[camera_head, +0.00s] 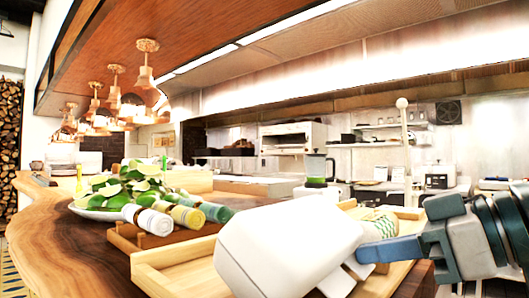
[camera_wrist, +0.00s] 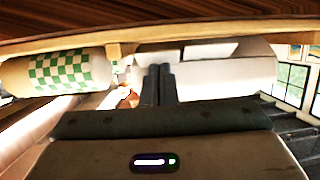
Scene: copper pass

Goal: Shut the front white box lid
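No box lid can be made out with certainty. A large smooth white body (camera_head: 290,248) fills the lower middle of the head view. I cannot tell whether it is the white box or a part of me. My gripper (camera_head: 372,254) reaches in from the right, its blue-grey finger close to this body; contact cannot be judged. In the wrist view, my two dark fingers (camera_wrist: 159,85) stand together with nothing visible between them. A pale, rounded white shape (camera_wrist: 228,75) lies just beyond and beside them.
A wooden tray (camera_head: 150,275) lies on the wooden counter (camera_head: 50,225). A green-and-white checkered roll (camera_wrist: 68,72) is near the gripper. The counter's far-left strip is clear.

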